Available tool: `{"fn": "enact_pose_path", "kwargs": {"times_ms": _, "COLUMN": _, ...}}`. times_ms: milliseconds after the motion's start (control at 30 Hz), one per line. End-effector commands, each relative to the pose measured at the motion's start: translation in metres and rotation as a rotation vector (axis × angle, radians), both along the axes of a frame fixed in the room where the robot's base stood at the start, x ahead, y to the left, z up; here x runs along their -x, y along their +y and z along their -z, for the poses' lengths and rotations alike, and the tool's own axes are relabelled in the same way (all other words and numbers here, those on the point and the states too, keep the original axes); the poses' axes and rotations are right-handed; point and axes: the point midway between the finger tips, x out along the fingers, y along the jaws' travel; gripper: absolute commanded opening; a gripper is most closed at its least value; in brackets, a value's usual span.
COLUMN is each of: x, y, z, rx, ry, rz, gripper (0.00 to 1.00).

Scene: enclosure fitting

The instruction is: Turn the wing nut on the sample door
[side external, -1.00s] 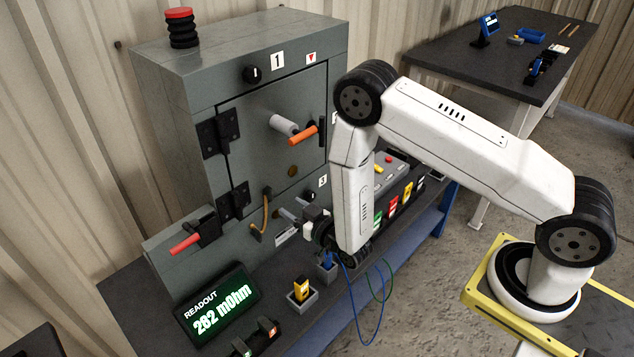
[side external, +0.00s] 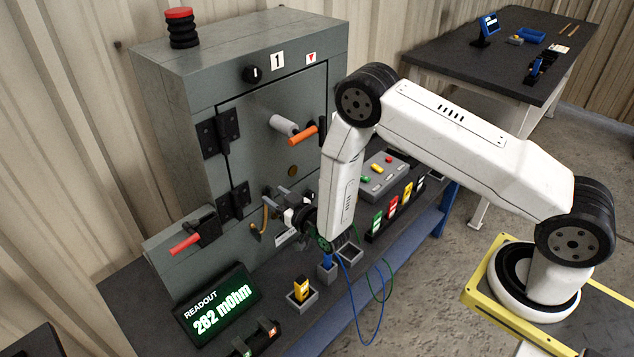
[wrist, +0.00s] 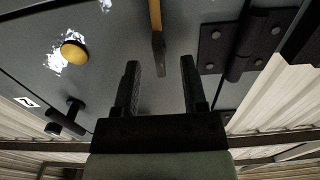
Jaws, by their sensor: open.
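The grey enclosure door (side external: 255,150) is closed, with black hinges on its left side. A round brass piece (side external: 292,170) sits on the lower door and also shows in the wrist view (wrist: 73,52), amid pale worn patches. I see no clear wings on it, so I cannot tell whether it is the wing nut. My gripper (side external: 279,191) is at the lower door, left of and below the brass piece. In the wrist view my gripper (wrist: 160,62) is open, with nothing held between its dark fingers. The brass piece lies outside the fingers, to the left.
An orange handle (side external: 303,136) projects from the upper door and a red lever (side external: 185,244) from the lower left. A readout (side external: 217,305) and small sockets crowd the bench front.

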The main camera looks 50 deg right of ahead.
Motion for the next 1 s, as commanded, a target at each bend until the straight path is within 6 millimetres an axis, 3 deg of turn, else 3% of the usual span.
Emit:
{"fn": "enact_pose_path", "kwargs": {"times_ms": 200, "x": -0.014, "y": 0.000, "z": 0.000, "rx": 0.000, "ry": -0.001, "rz": 0.000, "gripper": 0.55}}
{"fn": "enact_pose_path", "kwargs": {"times_ms": 533, "x": -0.017, "y": 0.000, "z": 0.000, "rx": 0.000, "ry": 0.001, "rz": 0.000, "gripper": 0.55}}
{"fn": "enact_pose_path", "kwargs": {"times_ms": 567, "x": -0.017, "y": 0.000, "z": 0.000, "rx": 0.000, "ry": 0.001, "rz": 0.000, "gripper": 0.51}}
{"fn": "enact_pose_path", "kwargs": {"times_ms": 700, "x": -0.017, "y": 0.000, "z": 0.000, "rx": 0.000, "ry": 0.000, "rz": 0.000, "gripper": 0.07}}
{"fn": "enact_pose_path", "kwargs": {"times_ms": 733, "x": -0.017, "y": 0.000, "z": 0.000, "rx": 0.000, "ry": 0.000, "rz": 0.000, "gripper": 0.00}}
{"fn": "enact_pose_path", "kwargs": {"times_ms": 1000, "x": -0.016, "y": 0.000, "z": 0.000, "rx": -0.003, "ry": 0.000, "rz": 0.000, "gripper": 0.00}}
